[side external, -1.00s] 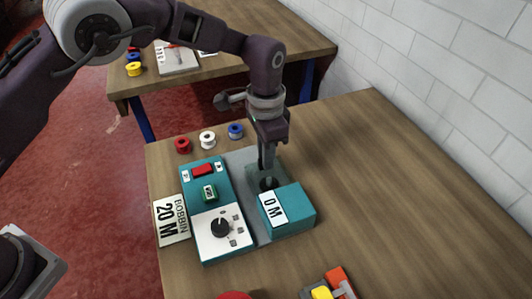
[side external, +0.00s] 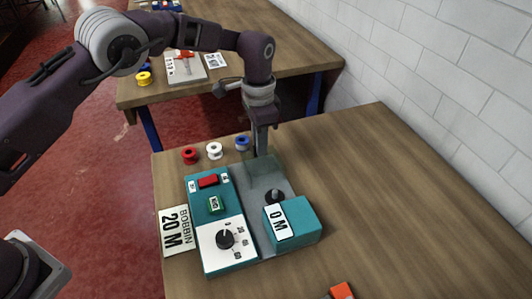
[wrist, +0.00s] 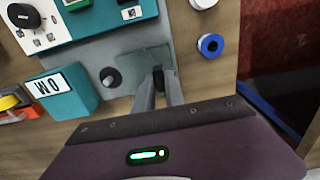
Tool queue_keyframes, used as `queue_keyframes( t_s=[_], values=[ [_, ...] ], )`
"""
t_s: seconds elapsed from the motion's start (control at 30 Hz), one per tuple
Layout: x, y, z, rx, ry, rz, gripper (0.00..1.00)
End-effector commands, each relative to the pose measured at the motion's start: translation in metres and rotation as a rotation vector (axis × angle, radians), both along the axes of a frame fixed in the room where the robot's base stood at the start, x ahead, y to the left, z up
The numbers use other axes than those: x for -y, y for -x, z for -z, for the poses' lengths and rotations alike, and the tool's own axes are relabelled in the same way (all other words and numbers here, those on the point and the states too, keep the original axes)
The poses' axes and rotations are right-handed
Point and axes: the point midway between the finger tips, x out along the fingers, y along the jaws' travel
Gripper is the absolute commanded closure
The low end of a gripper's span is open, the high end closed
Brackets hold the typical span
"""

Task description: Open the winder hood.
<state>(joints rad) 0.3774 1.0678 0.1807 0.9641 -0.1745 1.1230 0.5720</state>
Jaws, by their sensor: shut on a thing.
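The winder has a teal control box (side external: 205,190) and a grey base plate (side external: 255,187). A dark spindle (side external: 275,196) stands on the plate beside the teal 0 M counter block (side external: 305,222), and also shows in the wrist view (wrist: 110,77). The clear, greenish hood (wrist: 138,66) now lies behind the spindle, towards the spools, and appears swung up; its exact angle is hard to tell. My gripper (side external: 261,153) is at the hood. In the wrist view its fingers (wrist: 159,92) are shut on a small dark part (wrist: 158,76) at the hood, likely its handle.
Red (side external: 190,156), white (side external: 214,150) and blue (side external: 242,143) spools stand in a row behind the winder. A BOBBIN 20 M card (side external: 174,231) lies left of the control box. The table right of the winder is clear, up to the white wall (side external: 450,80).

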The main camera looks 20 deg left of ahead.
Motion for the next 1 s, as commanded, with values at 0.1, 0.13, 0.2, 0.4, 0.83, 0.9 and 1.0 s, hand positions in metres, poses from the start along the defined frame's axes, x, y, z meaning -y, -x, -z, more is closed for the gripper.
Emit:
queue_keyframes(
  t_s=[0.1, 0.13, 0.2, 0.4, 0.83, 0.9, 1.0],
  values=[
    [-0.001, -0.002, -0.001, 0.004, 0.002, 0.000, 1.00],
    [-0.001, -0.002, -0.001, 0.004, 0.002, 0.000, 1.00],
    [-0.001, -0.002, -0.001, 0.004, 0.002, 0.000, 1.00],
    [-0.001, -0.002, -0.001, 0.003, 0.003, 0.000, 0.64],
    [0.000, -0.002, -0.021, 0.005, 0.004, 0.000, 0.64],
    [0.000, -0.002, -0.036, 0.005, 0.004, 0.000, 0.64],
    [-0.001, -0.002, -0.055, 0.004, 0.003, -0.001, 0.64]
  ],
)
